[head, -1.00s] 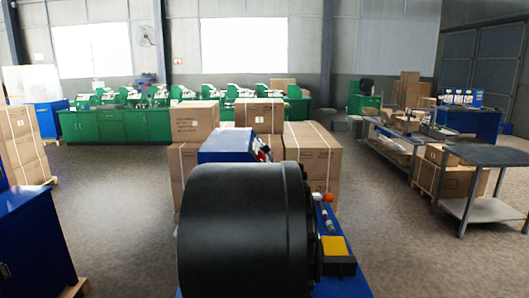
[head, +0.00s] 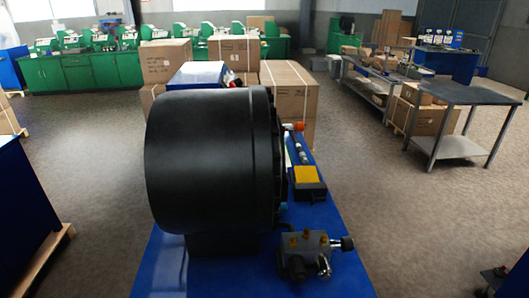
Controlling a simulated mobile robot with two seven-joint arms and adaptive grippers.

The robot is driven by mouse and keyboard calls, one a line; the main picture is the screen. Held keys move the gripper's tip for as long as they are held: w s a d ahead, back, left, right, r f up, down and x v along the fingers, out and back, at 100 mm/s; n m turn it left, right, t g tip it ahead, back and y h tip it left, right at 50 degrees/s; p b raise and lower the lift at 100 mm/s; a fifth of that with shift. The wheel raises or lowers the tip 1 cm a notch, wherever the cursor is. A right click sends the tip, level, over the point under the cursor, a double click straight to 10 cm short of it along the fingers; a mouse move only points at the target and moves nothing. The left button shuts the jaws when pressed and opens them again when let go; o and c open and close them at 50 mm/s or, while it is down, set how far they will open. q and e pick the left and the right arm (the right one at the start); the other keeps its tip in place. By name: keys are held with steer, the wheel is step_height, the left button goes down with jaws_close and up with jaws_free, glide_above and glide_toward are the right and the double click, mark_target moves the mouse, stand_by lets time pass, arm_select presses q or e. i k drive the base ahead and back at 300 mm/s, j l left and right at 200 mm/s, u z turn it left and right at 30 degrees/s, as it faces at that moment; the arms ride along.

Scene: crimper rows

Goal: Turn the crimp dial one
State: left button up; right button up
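A crimper with a large black drum (head: 210,160) stands close in front of me on a blue base (head: 225,278). A grey valve block (head: 305,255) with brass fittings and a black knob (head: 347,244) sits on the base, right of the drum's foot. A yellow-topped black box (head: 306,176) and an orange-red cap (head: 299,126) are beside the drum's right side. A blue box (head: 196,75) with red parts shows behind the drum. I cannot tell which part is the crimp dial; the drum's far face is hidden. Neither gripper is in view.
Cardboard boxes (head: 290,82) stand close behind the crimper. A blue cabinet (head: 25,215) is at left. A dark-topped table (head: 468,94) is at right. Dark and blue parts (head: 498,281) at the lower right corner are unclear. Floor is open on both sides.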

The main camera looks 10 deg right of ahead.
mark_target(238, 82)
steer(key=k+l+u, duration=0.1)
steer(key=l, duration=0.35)
steer(key=k+l+u, duration=0.1)
steer(key=l, duration=0.3)
steer(key=k+l+u, duration=0.15)
steer(key=l, duration=0.3)
steer(key=k+l+u, duration=0.1)
steer(key=l, duration=0.3)
steer(key=k+l+u, duration=0.1)
steer(key=l, duration=0.3)
steer(key=i+l+u, duration=0.15)
steer(key=l+u, duration=0.2)
steer(key=l, duration=0.5)
steer(key=l+u, duration=0.35)
steer(key=l, duration=0.5)
steer(key=l+u, duration=0.35)
steer(key=l, duration=0.55)
steer(key=i+l+u, duration=0.1)
steer(key=l, duration=0.35)
steer(key=i+l+u, duration=0.1)
steer(key=l, duration=0.4)
steer(key=i+l+u, duration=0.1)
steer(key=l, duration=0.4)
steer(key=i+l+u, duration=0.1)
steer(key=l, duration=0.4)
